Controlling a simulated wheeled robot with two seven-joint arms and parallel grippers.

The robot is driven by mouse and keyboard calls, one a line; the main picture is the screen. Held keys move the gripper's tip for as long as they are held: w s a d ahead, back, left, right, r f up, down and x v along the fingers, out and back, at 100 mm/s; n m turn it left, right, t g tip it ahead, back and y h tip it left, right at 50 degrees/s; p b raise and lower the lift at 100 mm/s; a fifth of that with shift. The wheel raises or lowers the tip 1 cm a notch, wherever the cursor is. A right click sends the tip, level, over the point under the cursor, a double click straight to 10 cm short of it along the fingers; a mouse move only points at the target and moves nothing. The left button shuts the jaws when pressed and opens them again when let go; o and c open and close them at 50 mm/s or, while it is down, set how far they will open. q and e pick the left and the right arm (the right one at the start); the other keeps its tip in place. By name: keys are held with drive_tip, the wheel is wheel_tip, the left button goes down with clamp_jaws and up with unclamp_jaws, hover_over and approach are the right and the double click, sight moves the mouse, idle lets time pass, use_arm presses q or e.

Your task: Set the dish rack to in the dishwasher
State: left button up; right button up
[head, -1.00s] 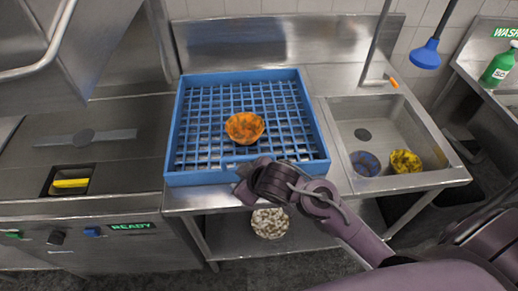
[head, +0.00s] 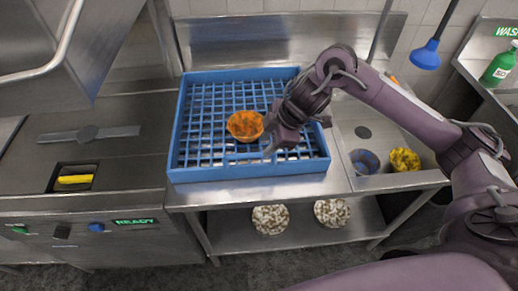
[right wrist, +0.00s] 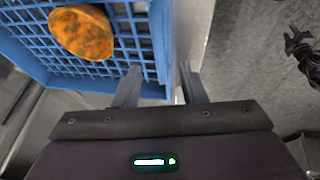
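The blue dish rack (head: 180,125) sits on the steel table right of the dishwasher (head: 90,135), with an orange bowl (head: 245,126) in it. The dishwasher's hood (head: 75,60) is raised. My right gripper (head: 272,146) hangs over the rack's front right part. In the right wrist view my right gripper (right wrist: 160,75) is open, its fingers apart on either side of a rack wall (right wrist: 160,40); whether they touch it I cannot tell. A dark jointed part, seemingly my left gripper (right wrist: 302,50), shows at that view's right edge; its fingers are unclear.
A sink (head: 375,125) to the right holds a blue bowl (head: 364,162) and a yellow bowl (head: 404,160). Two speckled bowls (head: 270,219) (head: 332,212) stand on the lower shelf (head: 295,236). A green bottle (head: 499,66) is at the far right.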

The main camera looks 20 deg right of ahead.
sight(256, 154)
drive_tip(key=shift+p+x, duration=0.55)
drive_tip(key=shift+x, duration=2.6)
drive_tip(key=shift+c, duration=0.4)
clamp_jaws()
drive_tip(key=shift+w, duration=0.1)
